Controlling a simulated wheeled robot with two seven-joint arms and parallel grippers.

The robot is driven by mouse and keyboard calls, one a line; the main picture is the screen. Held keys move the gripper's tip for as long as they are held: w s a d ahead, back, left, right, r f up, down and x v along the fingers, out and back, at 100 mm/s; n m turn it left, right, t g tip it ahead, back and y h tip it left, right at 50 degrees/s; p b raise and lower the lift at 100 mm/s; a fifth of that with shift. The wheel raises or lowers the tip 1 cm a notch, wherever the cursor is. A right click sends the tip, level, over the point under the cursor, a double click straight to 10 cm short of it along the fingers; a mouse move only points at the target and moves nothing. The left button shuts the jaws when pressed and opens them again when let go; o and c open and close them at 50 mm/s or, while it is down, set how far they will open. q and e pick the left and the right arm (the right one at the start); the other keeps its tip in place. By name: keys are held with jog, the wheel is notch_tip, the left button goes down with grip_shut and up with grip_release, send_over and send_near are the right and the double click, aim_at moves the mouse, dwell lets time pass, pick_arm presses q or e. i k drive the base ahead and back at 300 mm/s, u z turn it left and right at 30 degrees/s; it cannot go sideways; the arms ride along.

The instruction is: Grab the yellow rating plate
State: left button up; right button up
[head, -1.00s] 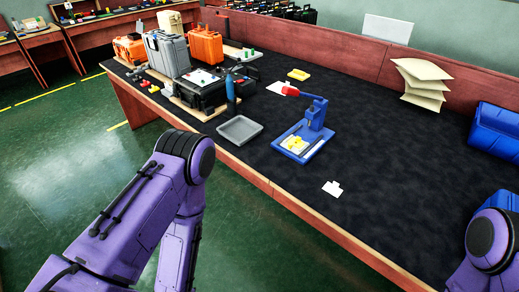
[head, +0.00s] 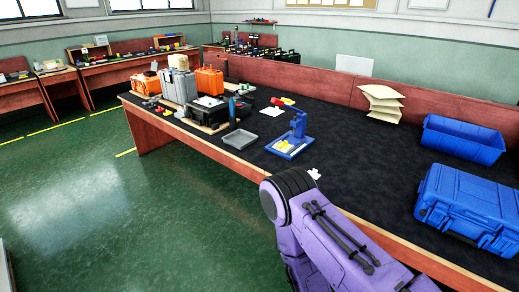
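A blue hand press (head: 298,126) with a red handle stands on the dark table top, right of the middle. A small yellow piece (head: 284,144) lies on its blue base. Another flat yellow item (head: 289,101) lies farther back on the table, close behind the red handle. Both are too small to tell which one is the rating plate. One purple arm of mine reaches in from the lower right, in front of the table edge. Neither gripper shows in the head view.
A grey tray (head: 240,139) sits left of the press. Orange cases (head: 210,81), a grey case (head: 180,86) and a black case stand at the far left. A blue bin (head: 462,139) and a blue case (head: 468,208) fill the right. Stacked cream sheets (head: 381,104) stand at the back.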

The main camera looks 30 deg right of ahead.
aim_at(284, 145)
jog(key=u, duration=0.05)
jog(key=i, duration=1)
jog(key=z, duration=0.45)
jog(key=i, duration=0.75)
jog(key=z, duration=0.65)
